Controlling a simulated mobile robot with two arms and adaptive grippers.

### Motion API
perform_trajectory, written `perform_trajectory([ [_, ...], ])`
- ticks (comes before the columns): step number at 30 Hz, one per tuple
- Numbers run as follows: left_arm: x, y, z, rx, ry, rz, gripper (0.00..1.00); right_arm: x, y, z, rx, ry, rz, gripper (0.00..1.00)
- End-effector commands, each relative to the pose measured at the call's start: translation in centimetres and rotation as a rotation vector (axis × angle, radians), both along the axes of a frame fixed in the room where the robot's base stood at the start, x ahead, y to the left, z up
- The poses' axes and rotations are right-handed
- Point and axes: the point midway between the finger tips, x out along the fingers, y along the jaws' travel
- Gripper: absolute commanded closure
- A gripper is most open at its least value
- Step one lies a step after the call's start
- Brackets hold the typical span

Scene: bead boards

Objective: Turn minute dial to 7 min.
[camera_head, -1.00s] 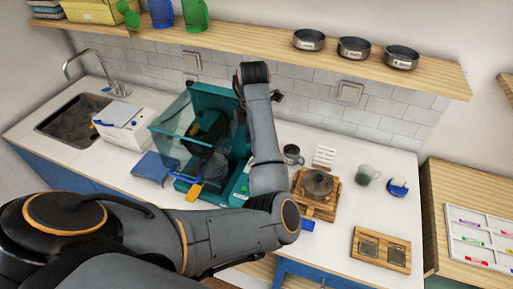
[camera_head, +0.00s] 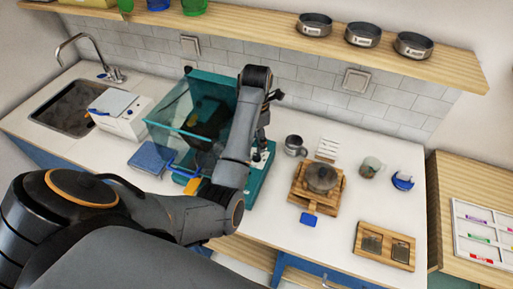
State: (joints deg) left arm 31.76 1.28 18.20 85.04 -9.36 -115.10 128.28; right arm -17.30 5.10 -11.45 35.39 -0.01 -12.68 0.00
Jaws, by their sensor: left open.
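A teal machine (camera_head: 258,186) with a clear teal-edged cover stands on the white counter, left of centre. Dark parts show inside its cover. My left arm reaches in from the left and passes in front of the machine, hiding much of its front and right side. My left gripper (camera_head: 262,140) hangs below the wrist at the machine's right side, partly hidden behind my forearm. It is open, and I see nothing held in it. I cannot make out the minute dial or its setting. My right gripper is out of view.
Right of the machine are a metal cup (camera_head: 294,146), a wooden stand with a dark round pot (camera_head: 321,178), a mug (camera_head: 370,167) and a wooden tray (camera_head: 384,246). A blue pad (camera_head: 150,158) lies left. A shelf (camera_head: 290,34) runs above.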

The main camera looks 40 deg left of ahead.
Motion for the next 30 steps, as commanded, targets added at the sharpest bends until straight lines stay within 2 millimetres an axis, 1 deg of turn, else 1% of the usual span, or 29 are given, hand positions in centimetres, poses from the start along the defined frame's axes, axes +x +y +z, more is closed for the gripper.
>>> perform_trajectory([
  [1,-0.2,0.2,-1.0,0.006,0.007,-0.002,0.5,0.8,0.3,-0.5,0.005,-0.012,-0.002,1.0],
  [2,-0.3,0.2,-1.3,0.004,0.01,-0.002,0.5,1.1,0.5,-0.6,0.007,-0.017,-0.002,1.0],
  [4,-0.4,-0.1,-2.1,-0.003,0.015,-0.002,0.5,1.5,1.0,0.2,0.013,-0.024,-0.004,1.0],
  [9,-0.3,-0.2,-4.8,-0.004,0.012,-0.001,0.5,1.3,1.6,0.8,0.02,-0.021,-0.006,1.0],
  [12,-0.2,-0.1,-5.8,-0.002,0.01,-0.001,0.5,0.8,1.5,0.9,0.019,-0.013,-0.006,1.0],
  [17,-0.2,-0.1,-6.5,-0.003,0.007,-0.001,0.5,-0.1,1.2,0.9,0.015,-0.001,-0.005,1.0],
  [23,-0.2,-0.1,-6.6,-0.003,0.007,-0.001,0.5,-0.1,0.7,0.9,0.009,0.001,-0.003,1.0],
  [24,-0.2,-0.1,-6.6,-0.003,0.007,-0.001,0.52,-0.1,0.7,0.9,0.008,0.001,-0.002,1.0],
  [26,-0.2,-0.1,-6.6,-0.003,0.007,-0.001,0.65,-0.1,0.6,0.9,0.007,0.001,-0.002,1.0],
  [27,-0.2,-0.1,-6.6,-0.003,0.007,-0.001,0.73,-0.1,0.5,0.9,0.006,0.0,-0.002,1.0],
  [29,-0.2,-0.1,-6.6,-0.003,0.007,-0.001,0.85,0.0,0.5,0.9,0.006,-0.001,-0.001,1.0],
  [30,-0.2,-0.1,-6.6,-0.003,0.007,-0.001,0.93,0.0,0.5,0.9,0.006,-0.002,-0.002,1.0],
])
